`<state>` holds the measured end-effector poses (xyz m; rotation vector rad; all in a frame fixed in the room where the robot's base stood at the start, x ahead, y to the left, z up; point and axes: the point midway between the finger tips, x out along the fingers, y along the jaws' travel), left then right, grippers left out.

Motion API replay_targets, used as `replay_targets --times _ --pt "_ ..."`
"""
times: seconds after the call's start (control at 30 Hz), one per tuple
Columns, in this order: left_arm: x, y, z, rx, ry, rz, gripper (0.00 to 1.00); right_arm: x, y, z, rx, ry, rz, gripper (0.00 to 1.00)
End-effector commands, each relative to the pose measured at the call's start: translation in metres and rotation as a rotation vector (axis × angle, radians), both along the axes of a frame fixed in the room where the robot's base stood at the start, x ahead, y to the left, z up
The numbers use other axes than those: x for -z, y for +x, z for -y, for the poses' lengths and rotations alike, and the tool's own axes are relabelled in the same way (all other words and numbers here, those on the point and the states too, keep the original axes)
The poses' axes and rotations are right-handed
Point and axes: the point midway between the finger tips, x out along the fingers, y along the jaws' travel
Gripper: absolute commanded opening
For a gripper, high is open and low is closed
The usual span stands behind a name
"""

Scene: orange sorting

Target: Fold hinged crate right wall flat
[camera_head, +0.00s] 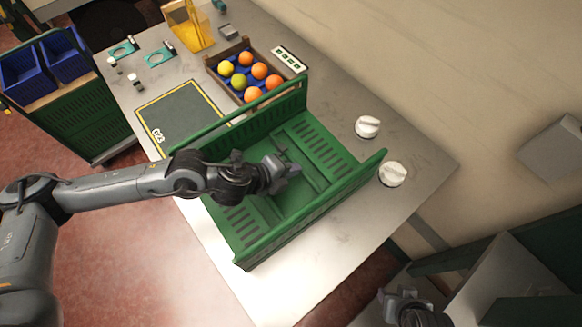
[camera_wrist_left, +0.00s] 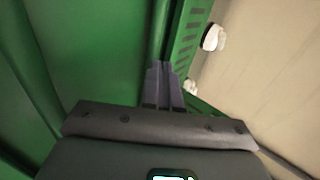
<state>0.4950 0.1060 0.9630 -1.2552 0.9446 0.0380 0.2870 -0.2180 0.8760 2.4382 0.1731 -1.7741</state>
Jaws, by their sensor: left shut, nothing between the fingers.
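The green hinged crate (camera_head: 290,195) stands on the metal table. Its long wall at the lower right (camera_head: 330,205) and its long wall at the upper left (camera_head: 285,97) stand up. Slatted end panels (camera_head: 318,145) lie flat or nearly flat inside, one toward the top right and one toward the lower left. My left gripper (camera_head: 293,169) is shut and empty, over the crate's inside. In the left wrist view its shut fingers (camera_wrist_left: 163,85) point along green crate surfaces; contact is unclear. My right gripper (camera_head: 400,294) is low at the bottom right, away from the crate; its jaws are unclear.
A fruit crate (camera_head: 244,97) with oranges and yellow-green fruit stands behind. White knobs (camera_head: 367,127) sit right of the green crate. A dark mat (camera_head: 182,115) lies at the left. A cart with blue bins (camera_head: 65,55) stands beyond the table.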

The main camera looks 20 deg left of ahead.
Motion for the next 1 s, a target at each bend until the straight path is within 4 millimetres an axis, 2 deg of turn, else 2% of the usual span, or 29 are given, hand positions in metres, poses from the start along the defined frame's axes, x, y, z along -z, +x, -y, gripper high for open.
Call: replay_targets --times 0.03,0.17,0.23,0.4,0.6,1.0 --pt "-0.013 -0.001 0.0 0.002 -0.001 -0.001 0.0 -0.013 0.0 0.0 -0.001 -0.001 0.0 0.43" --pt "-0.033 -0.002 0.001 0.007 0.0 0.0 0.0 -0.032 0.0 0.001 -0.003 -0.004 0.001 0.43" --pt "-0.028 -0.016 -0.01 0.006 0.002 -0.002 0.0 -0.027 0.0 0.001 -0.004 -0.004 0.005 0.43" --pt "-0.039 -0.044 -0.029 0.006 0.002 -0.001 0.0 -0.025 0.001 0.002 -0.005 -0.009 0.001 0.43" --pt "-0.047 -0.066 -0.045 0.006 0.002 0.0 0.0 -0.023 0.0 0.002 -0.006 -0.008 0.0 0.43" --pt "-0.054 -0.08 -0.055 0.006 -0.001 0.001 0.0 -0.023 0.0 0.0 0.0 0.0 -0.001 0.43"
